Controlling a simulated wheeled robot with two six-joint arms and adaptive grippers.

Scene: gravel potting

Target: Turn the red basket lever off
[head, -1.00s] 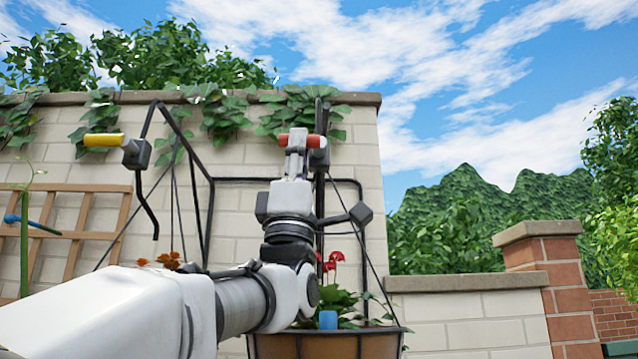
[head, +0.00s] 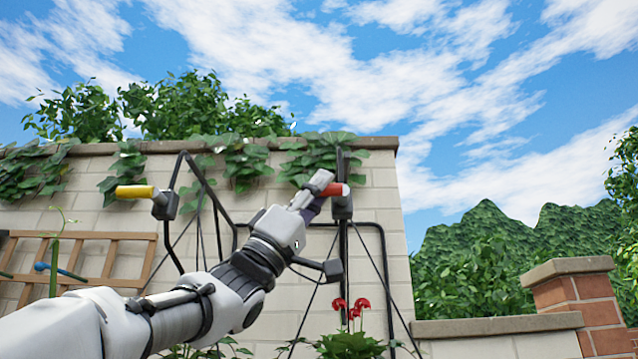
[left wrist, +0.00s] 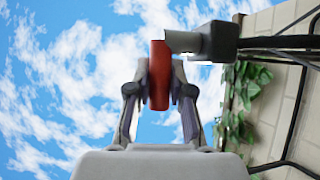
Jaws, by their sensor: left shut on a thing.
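The red lever handle (head: 335,189) sticks out to the left from a dark pivot block (head: 342,207) high on the wall bracket. My left gripper (head: 318,188) reaches up from the lower left and is shut on this handle, covering part of it. In the left wrist view the red handle (left wrist: 159,75) stands between the two fingertips, with a grey stem leading right to the dark block (left wrist: 218,41). Red flowers (head: 352,305) show below the bracket; their basket is out of frame. My right gripper is not in view.
A yellow lever handle (head: 136,191) on a similar bracket is to the left. A wooden trellis (head: 120,250) leans on the pale block wall (head: 375,235). Ivy (head: 322,152) hangs from the wall top. Open sky lies above and to the right.

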